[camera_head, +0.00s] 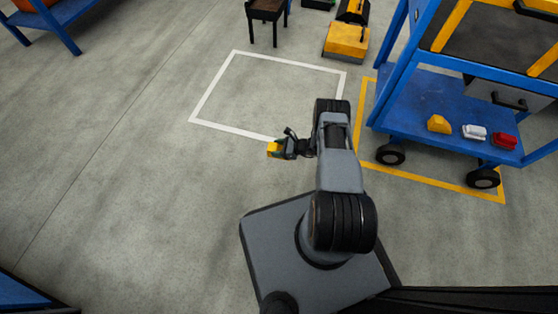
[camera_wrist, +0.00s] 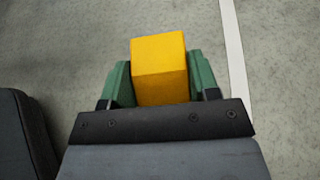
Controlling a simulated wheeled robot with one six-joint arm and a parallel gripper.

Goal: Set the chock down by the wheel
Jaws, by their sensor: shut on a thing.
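A yellow chock (camera_wrist: 159,68) is held between the two green fingers of my gripper (camera_wrist: 160,85) in the wrist view. The gripper is shut on it, and bare floor with a white line shows below. In the head view the chock (camera_head: 273,148) is a small yellow block at the tip of my gripper (camera_head: 279,150), by the near edge of the white floor square. The blue cart at the right stands on black wheels; the near left wheel (camera_head: 390,155) and the near right wheel (camera_head: 483,178) show. The chock is well to the left of both wheels.
The blue cart (camera_head: 400,108) carries a second yellow wedge (camera_head: 438,124), a white item (camera_head: 474,132) and a red item (camera_head: 504,140) on its lower shelf. A yellow line (camera_head: 430,180) frames its floor area. A yellow machine (camera_head: 346,40) stands at the back.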

